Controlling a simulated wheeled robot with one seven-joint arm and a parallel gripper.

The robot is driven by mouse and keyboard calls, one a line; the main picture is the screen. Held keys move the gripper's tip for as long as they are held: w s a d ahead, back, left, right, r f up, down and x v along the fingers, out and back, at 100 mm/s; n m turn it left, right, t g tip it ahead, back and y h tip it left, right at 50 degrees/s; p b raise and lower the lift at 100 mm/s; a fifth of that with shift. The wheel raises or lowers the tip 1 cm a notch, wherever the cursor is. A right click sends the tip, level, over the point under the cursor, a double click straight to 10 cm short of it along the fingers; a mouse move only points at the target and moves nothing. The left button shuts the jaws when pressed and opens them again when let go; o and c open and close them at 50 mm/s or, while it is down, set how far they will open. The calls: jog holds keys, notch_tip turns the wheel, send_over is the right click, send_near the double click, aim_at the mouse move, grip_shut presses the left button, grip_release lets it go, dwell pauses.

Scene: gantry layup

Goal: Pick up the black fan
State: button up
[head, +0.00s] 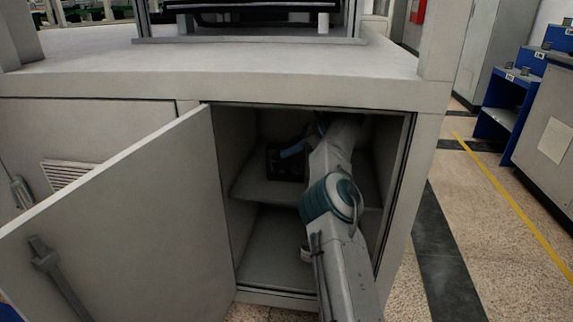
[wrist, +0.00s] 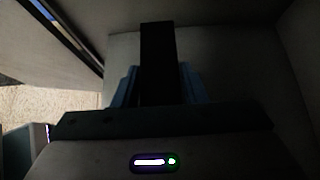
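The black fan (head: 285,163) is a dark, squarish block at the shelf inside the open cabinet. In the head view my arm hides part of its right side, and I cannot tell whether it still touches the shelf. My gripper (head: 293,150) reaches in from the right, with a blue finger across the fan's upper part. In the wrist view the fan shows edge-on as a dark upright bar (wrist: 159,60). The blue fingers of my gripper (wrist: 159,82) lie close along both sides of it, with no clear gap. The gripper looks shut on the fan.
The cabinet door (head: 130,215) stands open to the left. The shelf (head: 262,192) divides the cabinet, with an empty lower space below. The right cabinet wall (head: 397,190) is close to my arm. The countertop (head: 250,62) lies above. Open floor (head: 490,235) is at right.

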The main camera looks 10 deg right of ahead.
grip_shut()
jog(key=shift+r, duration=0.2)
